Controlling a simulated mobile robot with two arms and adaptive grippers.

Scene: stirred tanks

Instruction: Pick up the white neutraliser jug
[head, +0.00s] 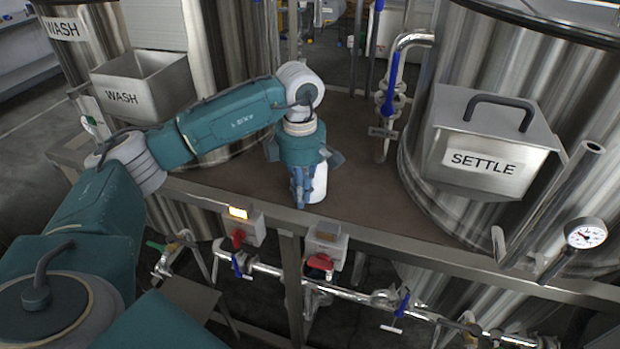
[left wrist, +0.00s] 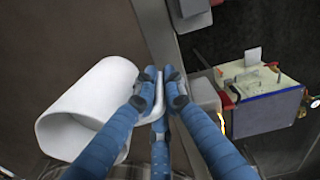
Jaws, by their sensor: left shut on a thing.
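The white neutraliser jug (head: 319,184) is on the brown deck (head: 375,207) near its front edge, between the two steel tanks. I cannot tell whether its base touches the deck. My left gripper (head: 301,192) points down beside the jug and partly hides it. In the left wrist view the jug (left wrist: 92,106) lies to the left of the blue fingers. The fingertips of the left gripper (left wrist: 160,88) are shut on its handle. My right gripper is in neither view.
The WASH tank (head: 226,60) with its steel box (head: 150,85) stands left, and the SETTLE tank (head: 455,70) with its lidded box (head: 490,145) right. A blue-handled pipe (head: 388,100) rises behind. Switch boxes (head: 325,247) and pipework (head: 262,270) sit below the deck edge.

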